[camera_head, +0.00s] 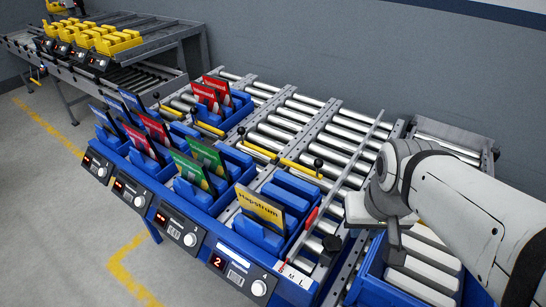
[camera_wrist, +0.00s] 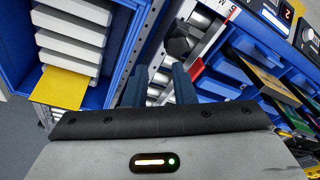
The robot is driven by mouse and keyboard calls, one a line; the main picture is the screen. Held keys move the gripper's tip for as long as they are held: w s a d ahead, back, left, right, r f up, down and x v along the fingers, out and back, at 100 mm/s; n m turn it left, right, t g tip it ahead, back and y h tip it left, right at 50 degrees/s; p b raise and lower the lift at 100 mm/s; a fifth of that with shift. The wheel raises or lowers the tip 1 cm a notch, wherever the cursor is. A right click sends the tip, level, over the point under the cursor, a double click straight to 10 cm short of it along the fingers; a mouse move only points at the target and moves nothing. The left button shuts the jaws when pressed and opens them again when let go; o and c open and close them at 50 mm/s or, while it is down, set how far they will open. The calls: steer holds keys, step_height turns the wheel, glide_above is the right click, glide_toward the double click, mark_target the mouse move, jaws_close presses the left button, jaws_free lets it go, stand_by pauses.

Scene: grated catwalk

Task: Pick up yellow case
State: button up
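A yellow case (camera_head: 260,207) with dark lettering stands tilted in the front blue slotted holder in the head view. In the wrist view, a narrow yellow face (camera_wrist: 272,86) at the right seems to be this case, seen nearly edge-on. A flat yellow piece (camera_wrist: 60,88) also lies at the end of a row of white slabs in a blue bin at the left of the wrist view. My gripper (camera_head: 393,248) is to the right of the lettered case, apart from it. Its two fingers (camera_wrist: 159,70) are spread, with nothing seen between them.
Red cases (camera_head: 207,97) and green cases (camera_head: 207,155) stand in neighbouring holders. A blue bin (camera_head: 366,292) with white slabs lies under my arm. A black knob (camera_wrist: 178,43) rises close ahead of the fingers. Rollers (camera_head: 345,135) lie behind; yellow bins (camera_head: 115,40) stand far left.

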mark_target(258, 197)
steer(key=w+a+n, duration=0.3)
steer(key=a+n, duration=0.1)
steer(key=a, duration=0.3)
steer(key=w+a+n+p, duration=0.1)
steer(key=w+a+n, duration=0.2)
steer(key=a, duration=0.4)
steer(key=w+a+f+n+g+p, duration=0.1)
steer(key=w+a+n, duration=0.3)
steer(key=a, duration=0.3)
steer(key=shift+a+n+h, duration=0.15)
steer(key=shift+n+h, duration=0.15)
steer(key=shift+h, duration=0.1)
steer(key=shift+a+f, duration=0.15)
steer(key=shift+a, duration=0.05)
steer(key=shift+f, duration=0.4)
steer(key=f, duration=0.4)
steer(key=w+f, duration=0.1)
steer(key=f, duration=0.1)
steer(key=shift+d+f, duration=0.2)
steer(key=shift+f, duration=0.1)
steer(key=shift+c, duration=0.5)
jaws_close()
